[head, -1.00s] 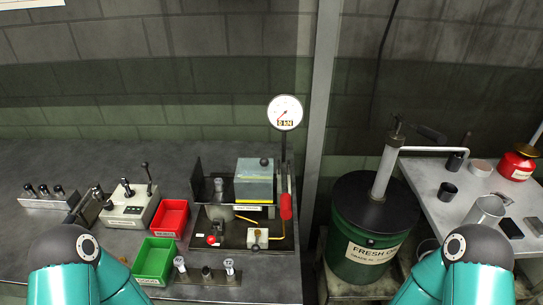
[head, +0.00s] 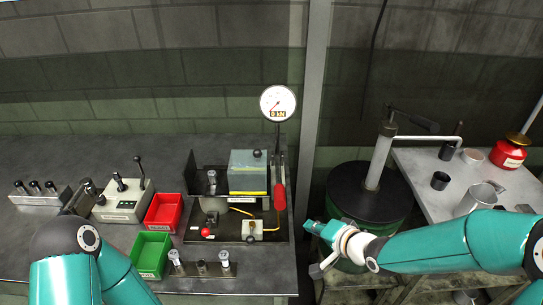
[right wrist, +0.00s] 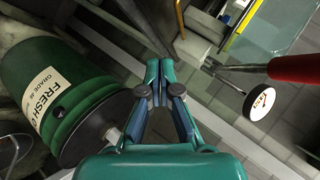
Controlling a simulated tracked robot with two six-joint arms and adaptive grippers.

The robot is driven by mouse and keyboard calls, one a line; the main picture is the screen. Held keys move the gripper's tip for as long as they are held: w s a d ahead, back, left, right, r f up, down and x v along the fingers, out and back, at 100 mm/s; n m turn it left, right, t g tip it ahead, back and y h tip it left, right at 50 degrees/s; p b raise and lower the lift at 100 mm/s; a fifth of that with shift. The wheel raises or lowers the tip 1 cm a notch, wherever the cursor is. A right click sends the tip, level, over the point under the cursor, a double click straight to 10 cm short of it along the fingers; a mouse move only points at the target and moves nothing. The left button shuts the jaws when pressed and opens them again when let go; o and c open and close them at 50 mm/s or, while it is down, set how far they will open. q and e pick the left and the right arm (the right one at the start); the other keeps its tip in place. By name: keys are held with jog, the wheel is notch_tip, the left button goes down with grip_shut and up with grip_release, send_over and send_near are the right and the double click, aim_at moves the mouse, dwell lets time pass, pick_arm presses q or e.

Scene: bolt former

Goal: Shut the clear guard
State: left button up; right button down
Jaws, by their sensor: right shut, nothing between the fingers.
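The bolt former (head: 235,235) stands on the bench in the middle of the head view. A pale, see-through box-like cover with a yellow lower edge (head: 248,172), which looks like the clear guard, sits at its back right. In the right wrist view a tinted panel with a yellow edge (right wrist: 268,30) shows at the top right. I cannot tell how far open it is. My right gripper (head: 309,225) is shut and empty, right of the former and apart from it; its fingers also show in the right wrist view (right wrist: 158,65). My left gripper is not in view.
A red-handled lever (head: 279,196) and a round gauge (head: 278,102) stand at the former's right side. A green oil drum (head: 345,212) is behind my right forearm. Red (head: 146,222) and green (head: 136,262) bins lie left of the former. A grey post (head: 314,110) rises behind.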

aim_at(248, 167)
jog(key=w+a+r+m+t+y, duration=0.1)
jog(key=w+r+t, duration=0.1)
jog(key=r, duration=0.7)
jog(key=w+a+r+t+y, duration=0.1)
jog(key=r, duration=0.7)
jog(key=s+a+p+x, duration=0.1)
jog(key=a+x, duration=0.1)
jog(key=x, duration=1)
jog(key=shift+a+y, duration=0.25)
jog(key=shift+y, duration=0.05)
jog(key=shift+s+r, duration=0.1)
jog(key=shift+r, duration=0.05)
